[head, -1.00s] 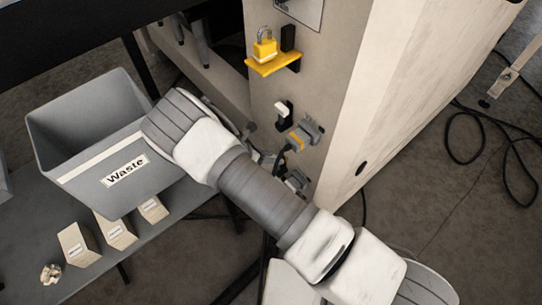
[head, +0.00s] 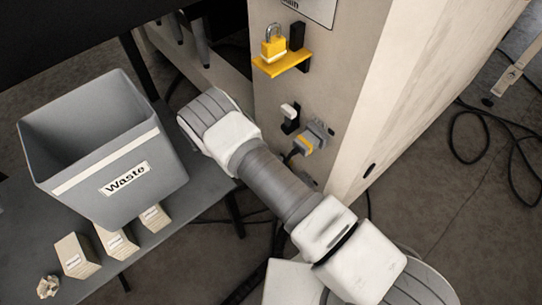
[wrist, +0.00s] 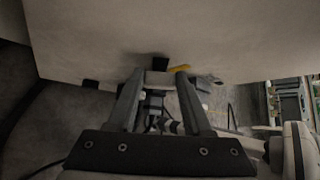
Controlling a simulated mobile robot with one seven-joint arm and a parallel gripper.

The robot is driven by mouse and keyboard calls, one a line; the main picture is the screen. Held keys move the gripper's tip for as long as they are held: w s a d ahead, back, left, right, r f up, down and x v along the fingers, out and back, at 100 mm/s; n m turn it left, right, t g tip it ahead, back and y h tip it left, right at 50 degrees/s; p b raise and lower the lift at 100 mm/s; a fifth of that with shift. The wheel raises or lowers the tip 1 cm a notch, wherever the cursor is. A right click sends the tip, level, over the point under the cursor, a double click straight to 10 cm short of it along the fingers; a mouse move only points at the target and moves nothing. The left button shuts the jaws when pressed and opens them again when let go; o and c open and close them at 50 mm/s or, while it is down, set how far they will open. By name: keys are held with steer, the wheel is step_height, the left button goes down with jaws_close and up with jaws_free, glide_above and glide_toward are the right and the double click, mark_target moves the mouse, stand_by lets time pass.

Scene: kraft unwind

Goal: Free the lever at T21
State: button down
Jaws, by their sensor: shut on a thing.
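My gripper (wrist: 160,84) shows in the wrist view, its two fingers closing on a short pale grey bar (wrist: 158,77) in front of the beige cabinet (wrist: 200,35). A black block (wrist: 160,62) sits just beyond the bar. I cannot tell whether the bar is the lever. In the head view my fingers are hidden behind my wrist. The cabinet front (head: 275,95) there carries a white-tipped handle (head: 289,110) on a black mount and a grey-and-yellow fitting (head: 308,140). A yellow padlock (head: 273,48) stands on a yellow ledge (head: 284,66) above them.
A grey bin marked Waste (head: 150,190) stands on a grey table (head: 165,240) at left. Several beige blocks (head: 115,243) and a crumpled piece (head: 47,286) lie before it. A black cable (head: 480,120) loops on the floor at right.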

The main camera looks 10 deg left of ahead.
steer(key=shift+f, duration=0.1)
steer(key=shift+c, duration=1.6)
jaws_free()
steer(key=p+v, duration=0.2)
steer(key=v, duration=0.5)
steer(key=shift+a+r, duration=0.2)
steer(key=shift+s, duration=0.15)
steer(key=shift+c, duration=0.3)
